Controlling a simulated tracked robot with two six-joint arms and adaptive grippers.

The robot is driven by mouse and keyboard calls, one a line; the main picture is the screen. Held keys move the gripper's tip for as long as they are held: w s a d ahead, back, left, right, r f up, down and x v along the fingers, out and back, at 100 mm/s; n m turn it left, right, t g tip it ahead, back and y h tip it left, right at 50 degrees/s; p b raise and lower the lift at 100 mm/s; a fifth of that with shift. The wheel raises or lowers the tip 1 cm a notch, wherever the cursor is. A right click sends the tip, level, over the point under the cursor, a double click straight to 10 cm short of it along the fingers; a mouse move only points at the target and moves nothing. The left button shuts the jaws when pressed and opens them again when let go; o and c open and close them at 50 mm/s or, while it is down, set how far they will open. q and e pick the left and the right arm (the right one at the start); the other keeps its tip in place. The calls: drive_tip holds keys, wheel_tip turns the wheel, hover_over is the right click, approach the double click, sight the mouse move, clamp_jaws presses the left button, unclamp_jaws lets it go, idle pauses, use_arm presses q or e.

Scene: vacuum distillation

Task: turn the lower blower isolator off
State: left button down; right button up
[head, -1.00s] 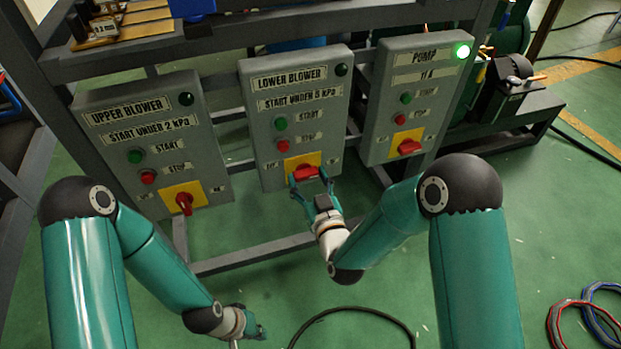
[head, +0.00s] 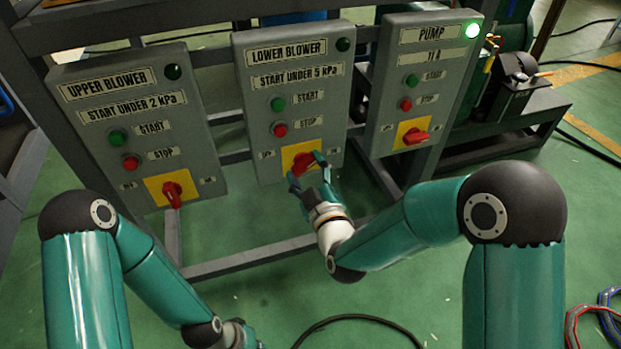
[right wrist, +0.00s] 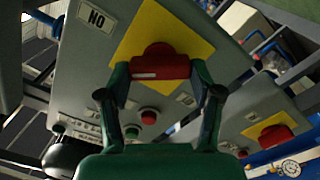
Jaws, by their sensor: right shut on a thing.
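The lower blower isolator is a red handle (head: 304,163) on a yellow plate (head: 289,158), low on the middle grey box (head: 250,110). In the head view the handle is tilted, its right end higher. My right gripper (head: 307,172) is shut on it, one finger at each end. In the right wrist view the red handle (right wrist: 160,64) sits between the two fingertips (right wrist: 161,78) in front of the yellow plate (right wrist: 188,32). My left gripper (head: 240,335) is low at the bottom edge, partly cut off; its jaws are unclear.
The upper blower box (head: 140,95) on the left has its red handle (head: 172,193) upright. A black cable (head: 360,318) lies on the floor.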

drive_tip(key=n+b, duration=0.2)
drive_tip(key=n, duration=0.1)
drive_tip(key=shift+f, duration=0.2)
drive_tip(key=n+b, duration=0.1)
drive_tip(key=n, duration=0.1)
drive_tip(key=shift+n+b, duration=0.3)
drive_tip(key=shift+b, duration=0.05)
drive_tip(key=n+b, duration=0.1)
drive_tip(key=n, duration=0.4)
drive_tip(key=shift+a+b, duration=0.15)
drive_tip(key=shift+b, duration=0.25)
drive_tip(key=o, duration=1.1)
drive_tip(key=shift+o, duration=0.2)
